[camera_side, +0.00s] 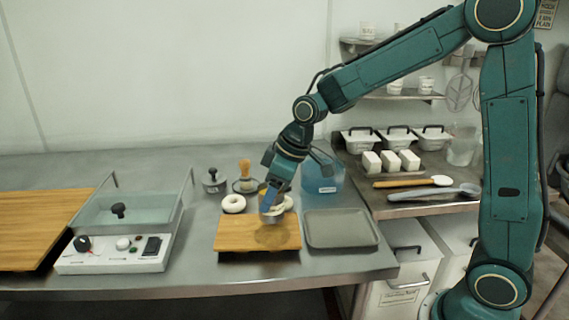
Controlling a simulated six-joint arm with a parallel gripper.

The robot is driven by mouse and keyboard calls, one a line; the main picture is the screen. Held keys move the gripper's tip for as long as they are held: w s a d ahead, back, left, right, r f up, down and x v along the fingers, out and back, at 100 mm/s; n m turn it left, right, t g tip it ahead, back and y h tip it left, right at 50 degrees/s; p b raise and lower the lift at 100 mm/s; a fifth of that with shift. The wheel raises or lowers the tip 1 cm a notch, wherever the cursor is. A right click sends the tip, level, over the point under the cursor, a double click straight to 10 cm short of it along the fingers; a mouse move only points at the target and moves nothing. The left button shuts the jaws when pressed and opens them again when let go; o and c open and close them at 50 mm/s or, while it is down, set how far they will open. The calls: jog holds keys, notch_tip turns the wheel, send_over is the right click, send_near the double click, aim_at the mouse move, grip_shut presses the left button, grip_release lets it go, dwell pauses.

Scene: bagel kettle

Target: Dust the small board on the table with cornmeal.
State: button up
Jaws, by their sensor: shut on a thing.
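The small wooden board (232,234) lies on the steel table, in front of a white ring-shaped bagel (233,204). A darker, speckled brownish patch (275,238) shows on the board's right half; it looks like cornmeal, perhaps mixed with shadow. My gripper (271,206) points down above the back right part of the board. It is shut on a small greyish shaker-like thing (270,213), mostly hidden by the fingers, which seems to be just above the board. A pale round thing (287,203) shows partly behind the gripper.
An empty grey tray (342,230) lies right of the board. A blue clear tub (322,178) stands behind it. A wooden-handled tool (245,178) and a small metal pot (213,181) stand at the back. A kettle unit with a white control panel (112,252) is at left.

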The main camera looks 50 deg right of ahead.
jog(key=shift+s+d, duration=1.1)
jog(key=shift+s, duration=0.15)
jog(key=shift+w+d, duration=0.1)
jog(key=w+d, duration=0.3)
jog(key=shift+d, duration=0.15)
jog(key=w+a, duration=0.9)
jog(key=shift+w, duration=0.4)
dwell(0.8)
jog(key=shift+d+r, duration=0.1)
notch_tip(320, 180, up, 11)
dwell(1.5)
jog(key=shift+d, duration=0.1)
dwell(0.4)
